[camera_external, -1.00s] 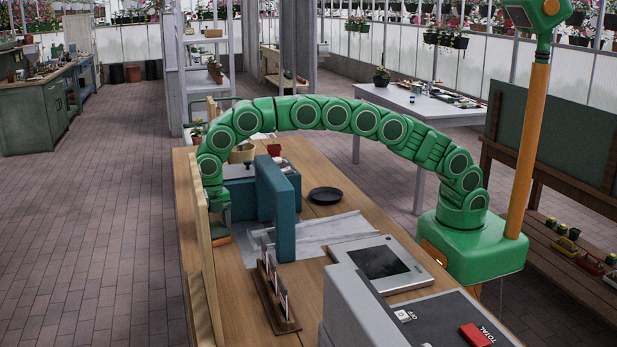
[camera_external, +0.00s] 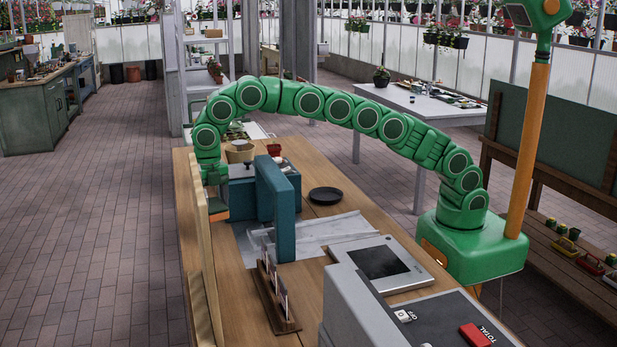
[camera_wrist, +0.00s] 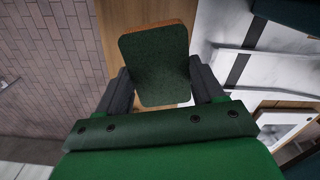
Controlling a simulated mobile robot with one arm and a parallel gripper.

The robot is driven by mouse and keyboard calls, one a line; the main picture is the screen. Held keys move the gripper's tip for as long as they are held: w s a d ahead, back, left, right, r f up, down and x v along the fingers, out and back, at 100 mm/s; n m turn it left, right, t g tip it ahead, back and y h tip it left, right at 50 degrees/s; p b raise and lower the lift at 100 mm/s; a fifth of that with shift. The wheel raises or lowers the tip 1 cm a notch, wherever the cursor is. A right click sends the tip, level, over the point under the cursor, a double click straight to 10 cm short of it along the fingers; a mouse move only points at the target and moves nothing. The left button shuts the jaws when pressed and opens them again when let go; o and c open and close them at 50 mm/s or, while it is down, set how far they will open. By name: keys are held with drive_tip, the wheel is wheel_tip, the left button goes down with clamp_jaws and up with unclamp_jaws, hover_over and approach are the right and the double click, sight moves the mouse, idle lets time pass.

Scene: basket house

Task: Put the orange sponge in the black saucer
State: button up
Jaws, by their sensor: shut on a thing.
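My gripper (camera_external: 213,190) is at the left end of the wooden counter, in front of the blue-grey machine. In the wrist view my gripper (camera_wrist: 157,92) is shut on the sponge (camera_wrist: 155,62), which shows a dark green face and an orange-brown edge. In the external view the sponge's orange part (camera_external: 218,211) shows below the fingers, above the counter. The black saucer (camera_external: 326,196) lies flat on the counter to the right of the blue upright panel. It looks empty and is apart from my gripper.
The blue upright panel (camera_external: 277,208) stands between my gripper and the saucer. A card rack (camera_external: 277,296), a tablet-like device (camera_external: 380,262) and a cash register (camera_external: 400,315) fill the near counter. A beige pot (camera_external: 240,152) and small red pot (camera_external: 274,149) stand at the back.

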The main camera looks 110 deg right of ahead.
drive_tip(key=shift+r, duration=0.9)
drive_tip(key=shift+s+d+r, duration=0.1)
drive_tip(key=shift+d+r, duration=0.1)
drive_tip(key=shift+r, duration=0.25)
drive_tip(key=s+d+r+m, duration=0.1)
drive_tip(key=s+d+r, duration=0.2)
drive_tip(key=r, duration=0.3)
drive_tip(key=s+d+r+m, duration=0.1)
drive_tip(key=s+d+r, duration=0.3)
drive_tip(key=r, duration=0.1)
drive_tip(key=s+d+r+m, duration=0.1)
drive_tip(key=s+d+r, duration=0.1)
drive_tip(key=s+d, duration=0.5)
drive_tip(key=s+a+f, duration=0.2)
drive_tip(key=s+f, duration=0.1)
drive_tip(key=s, duration=1)
drive_tip(key=s+a+f, duration=0.1)
drive_tip(key=s+f, duration=0.1)
drive_tip(key=s, duration=1)
drive_tip(key=s+a+f, duration=0.2)
drive_tip(key=s+f, duration=0.1)
drive_tip(key=s, duration=1)
hover_over(326, 198)
drive_tip(key=shift+f, duration=6.4)
